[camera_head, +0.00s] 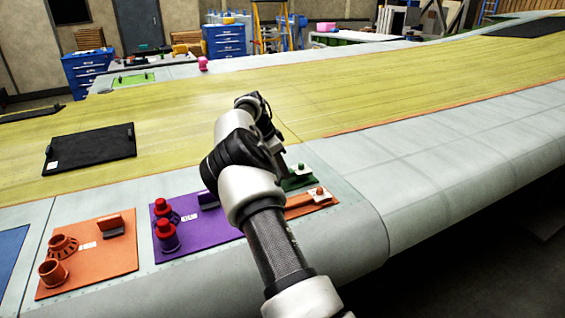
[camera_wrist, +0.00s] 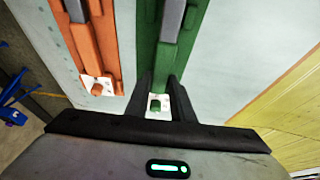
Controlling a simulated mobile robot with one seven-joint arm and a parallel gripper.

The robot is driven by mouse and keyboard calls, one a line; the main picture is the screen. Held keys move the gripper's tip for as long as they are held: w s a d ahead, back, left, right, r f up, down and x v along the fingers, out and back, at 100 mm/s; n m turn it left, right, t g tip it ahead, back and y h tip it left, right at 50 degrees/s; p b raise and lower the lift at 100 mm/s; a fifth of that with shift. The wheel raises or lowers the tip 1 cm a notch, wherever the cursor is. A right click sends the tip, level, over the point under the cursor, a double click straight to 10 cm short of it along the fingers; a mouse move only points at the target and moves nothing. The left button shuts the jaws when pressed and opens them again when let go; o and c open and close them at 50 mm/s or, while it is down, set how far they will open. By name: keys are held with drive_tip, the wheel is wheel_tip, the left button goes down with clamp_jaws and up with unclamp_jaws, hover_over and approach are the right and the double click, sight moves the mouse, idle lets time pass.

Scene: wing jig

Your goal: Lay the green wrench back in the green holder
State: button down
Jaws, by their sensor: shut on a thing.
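The green holder (camera_head: 302,183) sits on the pale wing edge, mostly hidden behind my arm in the head view. In the wrist view the green holder (camera_wrist: 147,30) runs up from my gripper, with a small green knob on a white plate at its near end. My gripper (camera_wrist: 162,82) is shut on the green wrench (camera_wrist: 167,58), which lies along the holder and has a grey part at the top edge. I cannot tell whether the wrench is fully seated or just above the holder.
An orange holder (camera_wrist: 105,45) lies parallel, to the left in the wrist view. A purple plate (camera_head: 190,238) with red-capped parts and an orange plate (camera_head: 95,265) with cups lie left of my arm. A black pad (camera_head: 90,148) rests on the yellow wing skin.

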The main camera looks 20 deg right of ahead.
drive_tip(key=shift+f, duration=0.4)
drive_tip(key=shift+d+f, duration=0.1)
drive_tip(key=shift+f, duration=0.05)
idle(0.4)
drive_tip(key=shift+f+b, duration=0.35)
drive_tip(key=shift+f, duration=0.15)
drive_tip(key=c, duration=1.5)
unclamp_jaws()
drive_tip(key=shift+o, duration=0.2)
drive_tip(key=shift+s+f, duration=0.1)
